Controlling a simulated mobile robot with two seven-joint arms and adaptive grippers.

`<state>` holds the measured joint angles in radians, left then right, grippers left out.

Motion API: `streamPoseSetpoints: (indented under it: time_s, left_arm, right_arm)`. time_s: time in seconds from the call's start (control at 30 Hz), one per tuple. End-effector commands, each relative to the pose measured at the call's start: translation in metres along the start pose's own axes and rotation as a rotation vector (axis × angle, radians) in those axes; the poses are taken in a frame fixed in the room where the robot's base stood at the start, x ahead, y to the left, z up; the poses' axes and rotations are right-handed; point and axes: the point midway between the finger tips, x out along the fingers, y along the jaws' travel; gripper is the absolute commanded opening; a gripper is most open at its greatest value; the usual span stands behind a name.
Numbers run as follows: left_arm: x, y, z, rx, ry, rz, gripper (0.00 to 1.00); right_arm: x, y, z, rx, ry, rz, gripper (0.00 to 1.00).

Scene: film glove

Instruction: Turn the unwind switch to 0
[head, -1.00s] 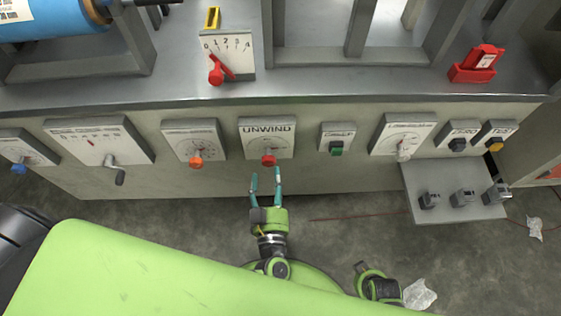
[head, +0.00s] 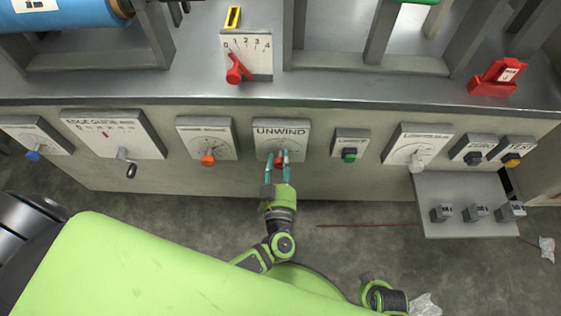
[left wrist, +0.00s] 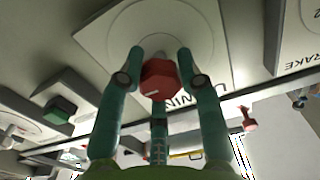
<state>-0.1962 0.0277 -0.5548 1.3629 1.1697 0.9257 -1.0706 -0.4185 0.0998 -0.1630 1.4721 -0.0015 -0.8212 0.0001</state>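The unwind switch is a red knob (left wrist: 160,80) on the grey UNWIND panel (head: 295,126) in the middle of the front wall. In the head view my gripper partly covers the knob. My left gripper (head: 278,158) reaches up to it from below. A pale mark shows on the knob's face, but the dial's numbers are too small or hidden to read. My right gripper is not in view.
An orange-knob panel (head: 205,131) is to the left and a green-button panel (head: 351,137) to the right. A grey shelf with small switches (head: 455,186) juts out at lower right. A red-lever scale (head: 248,62) stands on the ledge above.

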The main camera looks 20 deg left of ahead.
Motion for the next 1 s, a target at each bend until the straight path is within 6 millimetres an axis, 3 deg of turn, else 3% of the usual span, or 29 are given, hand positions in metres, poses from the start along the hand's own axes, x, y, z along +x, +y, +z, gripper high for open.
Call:
streamPoseSetpoints:
  time_s: [0.47, 1.0]
  left_arm:
    - [-0.0005, -0.0002, 0.0021, -0.112, -0.006, 0.000, 0.03]
    - [-0.0009, 0.0006, 0.0033, -0.593, -0.008, -0.002, 0.03]
  right_arm:
    - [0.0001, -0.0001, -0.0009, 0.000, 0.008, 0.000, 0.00]
    - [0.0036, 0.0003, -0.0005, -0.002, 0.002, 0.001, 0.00]
